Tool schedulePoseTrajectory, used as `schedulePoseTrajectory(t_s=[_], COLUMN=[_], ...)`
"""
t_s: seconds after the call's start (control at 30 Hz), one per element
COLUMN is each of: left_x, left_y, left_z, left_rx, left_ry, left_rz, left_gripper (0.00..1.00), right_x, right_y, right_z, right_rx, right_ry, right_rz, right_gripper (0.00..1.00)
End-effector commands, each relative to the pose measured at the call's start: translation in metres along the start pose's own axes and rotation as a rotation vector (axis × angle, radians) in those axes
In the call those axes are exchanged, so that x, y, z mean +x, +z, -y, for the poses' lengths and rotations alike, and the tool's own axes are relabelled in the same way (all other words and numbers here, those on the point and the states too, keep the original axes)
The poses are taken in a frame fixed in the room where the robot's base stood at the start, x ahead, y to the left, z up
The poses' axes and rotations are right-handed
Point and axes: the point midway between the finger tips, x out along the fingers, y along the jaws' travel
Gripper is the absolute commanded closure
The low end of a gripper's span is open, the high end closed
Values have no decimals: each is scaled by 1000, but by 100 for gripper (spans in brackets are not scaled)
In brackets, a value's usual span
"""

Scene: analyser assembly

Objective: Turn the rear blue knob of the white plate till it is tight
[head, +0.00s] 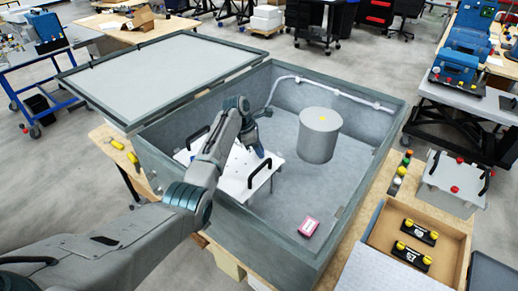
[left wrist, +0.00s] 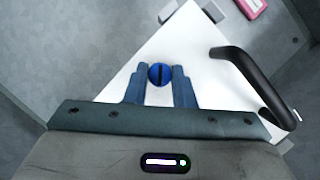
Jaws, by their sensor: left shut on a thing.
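The white plate (head: 236,183) stands inside the grey open box, with black handles on it. In the left wrist view the plate (left wrist: 200,75) fills the middle, with one black handle (left wrist: 252,80) to the right. The rear blue knob (left wrist: 160,75), round with a dark slot, sits between the two fingers of my left gripper (left wrist: 160,82). The gripper is shut on the knob. In the head view my left gripper (head: 253,142) reaches down to the plate, and the knob is hidden there. My right gripper is not in view.
The grey box (head: 350,205) has high walls, and its lid (head: 165,75) lies to the left. A grey cylinder (head: 320,135), a white pipe (head: 335,92) and a pink box (head: 308,227) are inside. A cardboard tray (head: 455,232) with black parts sits outside on the right.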

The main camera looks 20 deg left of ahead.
Motion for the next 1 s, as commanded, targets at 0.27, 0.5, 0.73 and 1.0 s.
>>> schedulePoseTrajectory(t_s=[0.27,0.5,0.73,1.0], left_x=[-1,0,2,2], left_y=[0,0,0,1], left_z=[-1,-2,-4,-4], left_rx=[67,221,395,558], left_ry=[-29,-94,-164,-231], left_rz=[-1,0,1,0], left_gripper=[100,100,100,100], right_x=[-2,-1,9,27], right_y=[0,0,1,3], right_z=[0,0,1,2], right_rx=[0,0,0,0], right_ry=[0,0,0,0], right_rz=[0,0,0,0], right_gripper=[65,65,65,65])
